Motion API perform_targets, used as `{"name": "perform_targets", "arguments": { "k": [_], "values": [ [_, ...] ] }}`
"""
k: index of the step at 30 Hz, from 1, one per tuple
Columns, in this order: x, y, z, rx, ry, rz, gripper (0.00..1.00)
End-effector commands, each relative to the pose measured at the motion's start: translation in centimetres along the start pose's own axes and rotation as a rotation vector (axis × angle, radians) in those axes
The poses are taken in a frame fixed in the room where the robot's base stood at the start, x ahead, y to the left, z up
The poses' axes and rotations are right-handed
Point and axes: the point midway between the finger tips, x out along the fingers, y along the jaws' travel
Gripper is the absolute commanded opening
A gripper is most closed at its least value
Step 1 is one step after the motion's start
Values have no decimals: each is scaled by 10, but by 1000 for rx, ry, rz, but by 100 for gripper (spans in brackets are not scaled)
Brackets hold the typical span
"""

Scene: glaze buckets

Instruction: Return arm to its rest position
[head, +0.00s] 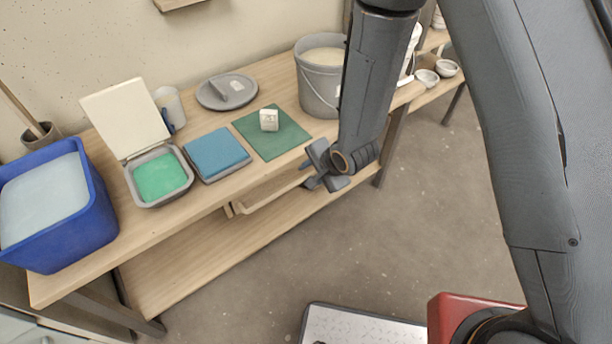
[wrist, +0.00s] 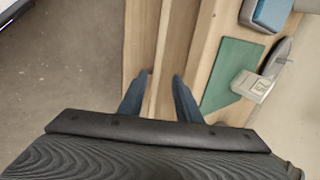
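My gripper (head: 318,166) hangs at the front edge of the wooden table, just right of the green mat. In the wrist view my gripper (wrist: 162,82) shows two dark fingers spread apart with nothing between them. Past the fingers lie the table's front edge and the lower shelf. My arm comes down from the top of the head view and covers part of the grey bucket.
On the table (head: 80,264) are a blue tub (head: 98,205), an open box with green contents (head: 160,177), a blue sponge-like pad (head: 216,153), a green mat (head: 286,138) with a small white block (head: 269,120), a grey disc (head: 210,99) and a grey bucket (head: 318,82). The floor is open.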

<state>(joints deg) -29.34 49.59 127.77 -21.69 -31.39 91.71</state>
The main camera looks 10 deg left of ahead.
Motion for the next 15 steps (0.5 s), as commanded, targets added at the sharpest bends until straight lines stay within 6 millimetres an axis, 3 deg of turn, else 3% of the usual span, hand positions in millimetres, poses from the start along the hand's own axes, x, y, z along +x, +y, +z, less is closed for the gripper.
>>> {"name": "perform_targets", "arguments": {
  "k": [6, 15],
  "values": [
    [-17, -1, -1, 1, 1, -1, 31],
    [-18, 0, 0, 1, 1, -1, 31]
  ]
}}
